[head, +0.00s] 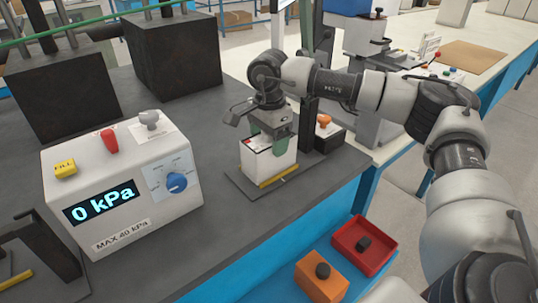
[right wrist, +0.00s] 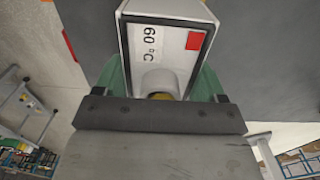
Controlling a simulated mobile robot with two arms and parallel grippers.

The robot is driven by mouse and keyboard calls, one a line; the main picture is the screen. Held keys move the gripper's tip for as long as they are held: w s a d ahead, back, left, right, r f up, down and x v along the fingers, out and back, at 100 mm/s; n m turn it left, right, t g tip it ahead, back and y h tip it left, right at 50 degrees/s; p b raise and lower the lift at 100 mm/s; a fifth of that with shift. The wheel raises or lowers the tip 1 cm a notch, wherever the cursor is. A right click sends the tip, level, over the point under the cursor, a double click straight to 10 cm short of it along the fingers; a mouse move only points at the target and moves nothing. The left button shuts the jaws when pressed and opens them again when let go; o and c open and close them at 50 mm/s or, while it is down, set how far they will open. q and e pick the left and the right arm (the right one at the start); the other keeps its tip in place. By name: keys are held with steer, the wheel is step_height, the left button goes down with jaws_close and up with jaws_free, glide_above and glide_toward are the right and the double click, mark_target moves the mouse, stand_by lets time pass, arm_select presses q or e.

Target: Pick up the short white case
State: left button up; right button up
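The short white case (head: 268,160) stands upright on a dark plate (head: 240,183) with a yellow strip at the bench's front edge. In the right wrist view the white case (right wrist: 168,45) shows a "60 °C" label, a red square and a pale knob. My right gripper (head: 270,135) is over it from above. Its green fingers (right wrist: 162,82) lie against two opposite sides with no gap visible, so it looks shut on the case. The case appears still down on the plate. My left gripper is not in view.
A white pressure console (head: 122,185) reading 0 kPa stands to the left. Large black blocks (head: 175,55) stand behind. A dark box with an orange knob (head: 324,120) is close right of the case. Orange (head: 315,285) and red (head: 378,252) boxes lie below the bench edge.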

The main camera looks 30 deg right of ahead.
steer(key=c, duration=0.5)
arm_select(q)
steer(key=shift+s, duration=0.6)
arm_select(e)
steer(key=shift+r, duration=0.1)
steer(key=shift+c, duration=0.3)
